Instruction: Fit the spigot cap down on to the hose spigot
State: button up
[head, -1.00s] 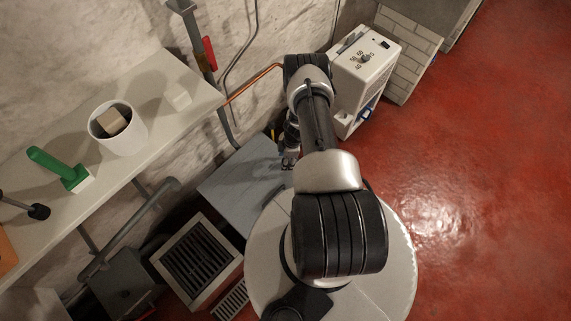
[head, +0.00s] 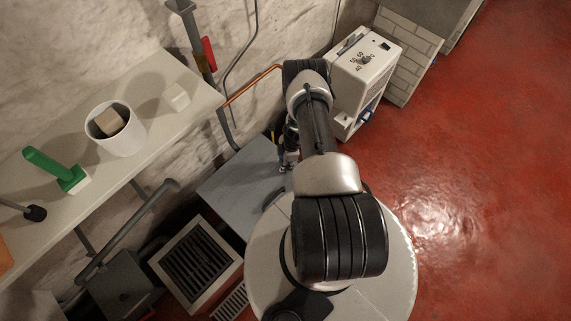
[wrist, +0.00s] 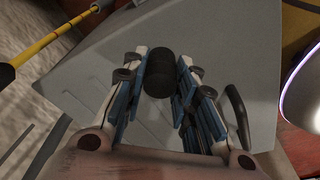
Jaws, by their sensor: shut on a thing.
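A black, round, cylinder-like piece (wrist: 159,72), which looks like the spigot cap, is between the fingers of my gripper (wrist: 158,85) in the wrist view. The blue-padded fingers are shut on it from both sides. A darker part shows just below it, and I cannot tell whether that is its shadow or another piece. In the head view my gripper (head: 289,163) is small, over the grey-blue top, and the held piece cannot be made out. I cannot clearly pick out the hose spigot in either view.
A grey-blue flat top (head: 235,185) lies under my gripper. A white heater-like unit (head: 364,62) stands beyond my arm. A shelf (head: 150,80) holds a white pot (head: 128,140) and a green-handled tool (head: 50,165). Red floor (head: 480,170) is clear at right.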

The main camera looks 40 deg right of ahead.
notch_tip(320, 180, up, 20)
jog(key=p, duration=0.8)
